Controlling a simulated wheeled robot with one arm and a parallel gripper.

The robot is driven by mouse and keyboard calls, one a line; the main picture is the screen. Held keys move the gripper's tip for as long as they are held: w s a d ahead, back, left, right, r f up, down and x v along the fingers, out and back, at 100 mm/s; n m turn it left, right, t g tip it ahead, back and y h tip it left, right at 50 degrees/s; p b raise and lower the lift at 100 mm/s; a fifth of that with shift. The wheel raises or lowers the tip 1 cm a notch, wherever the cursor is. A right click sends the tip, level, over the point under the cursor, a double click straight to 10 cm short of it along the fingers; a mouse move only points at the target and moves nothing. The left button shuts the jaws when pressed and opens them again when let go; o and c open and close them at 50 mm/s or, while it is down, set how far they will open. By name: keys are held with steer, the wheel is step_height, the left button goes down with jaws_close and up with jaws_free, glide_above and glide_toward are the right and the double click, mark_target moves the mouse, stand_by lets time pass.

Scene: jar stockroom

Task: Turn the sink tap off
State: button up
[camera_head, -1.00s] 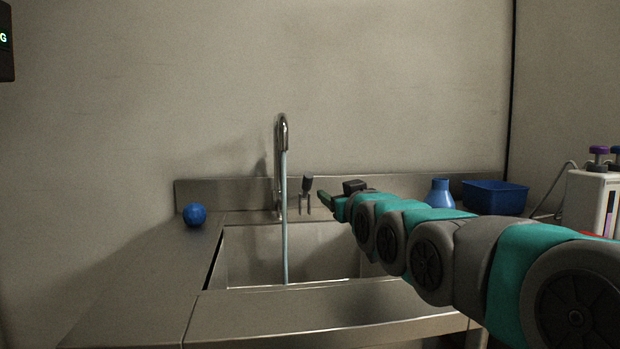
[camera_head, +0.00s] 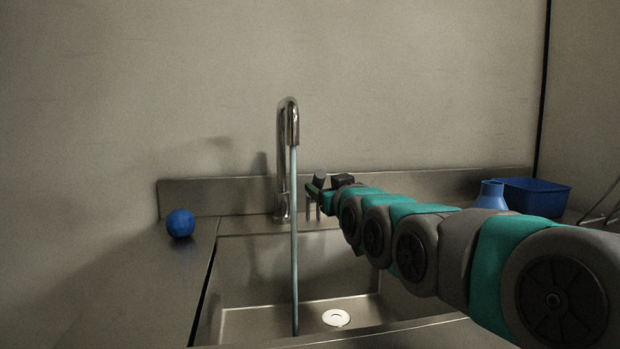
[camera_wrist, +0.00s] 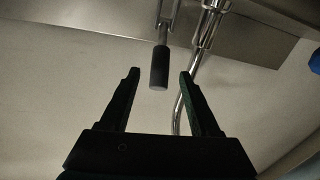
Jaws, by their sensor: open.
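The chrome sink tap (camera_head: 284,150) stands behind the basin, and a thin stream of water (camera_head: 295,240) runs from its spout into the sink (camera_head: 250,270). The tap's lever, with a dark cylindrical grip (camera_head: 319,180), is just right of the tap. In the wrist view the dark lever grip (camera_wrist: 159,68) hangs ahead of and between my open fingers (camera_wrist: 160,75). The chrome tap (camera_wrist: 208,30) shows right of it. My gripper (camera_head: 312,190) is open and empty beside the lever. Its fingers partly overlap the lever in the head view, so contact is unclear there.
A blue ball (camera_head: 180,223) lies on the steel counter left of the sink. A blue flask (camera_head: 490,196) and a blue bin (camera_head: 535,196) stand to the right, behind my arm. A low steel backsplash (camera_head: 230,196) runs along the wall.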

steer(key=shift+p+x, duration=0.55)
steer(key=shift+x, duration=3.35)
jaws_close()
